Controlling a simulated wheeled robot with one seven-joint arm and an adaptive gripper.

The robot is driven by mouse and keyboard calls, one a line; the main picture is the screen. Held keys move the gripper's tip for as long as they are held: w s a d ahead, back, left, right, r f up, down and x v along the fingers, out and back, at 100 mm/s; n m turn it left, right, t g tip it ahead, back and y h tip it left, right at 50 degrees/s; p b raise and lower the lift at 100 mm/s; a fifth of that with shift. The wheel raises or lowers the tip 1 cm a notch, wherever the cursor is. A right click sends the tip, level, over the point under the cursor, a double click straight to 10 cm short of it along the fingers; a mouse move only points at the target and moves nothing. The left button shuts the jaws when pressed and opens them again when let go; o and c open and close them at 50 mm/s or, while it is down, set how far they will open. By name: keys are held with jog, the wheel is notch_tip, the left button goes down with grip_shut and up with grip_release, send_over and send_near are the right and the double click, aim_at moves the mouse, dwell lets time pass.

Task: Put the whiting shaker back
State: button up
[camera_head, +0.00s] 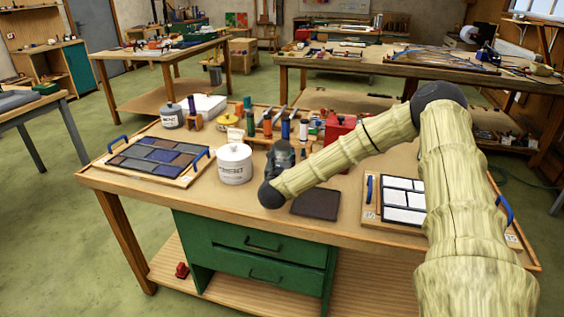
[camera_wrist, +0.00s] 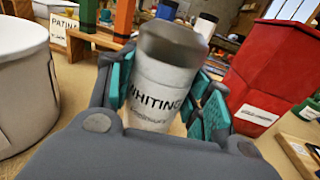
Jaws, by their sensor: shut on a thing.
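The whiting shaker (camera_wrist: 158,92) is a white cup with a grey lid and the word WHITING on its front. My gripper (camera_wrist: 166,98) is shut on it, with teal finger pads on both sides, and the shaker looks roughly upright. In the head view my gripper (camera_head: 281,157) is over the workbench, just in front of a wooden rack of coloured bottles. The shaker is mostly hidden there behind my gripper and wrist. I cannot tell whether its base touches the bench.
A white cement tub (camera_head: 234,165) stands close on the left, a red box (camera_head: 340,129) on the right. A dark mat (camera_head: 316,204) lies in front. Panel trays lie at the left (camera_head: 156,158) and right (camera_head: 403,198). A grey can (camera_head: 171,116) stands back left.

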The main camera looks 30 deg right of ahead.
jog(key=shift+f+p, duration=0.35)
jog(key=shift+f, duration=1)
jog(key=shift+f, duration=0.15)
jog(key=o, duration=1.2)
jog(key=shift+r, duration=0.2)
jog(key=b+v, duration=0.3)
jog(key=v, duration=0.9)
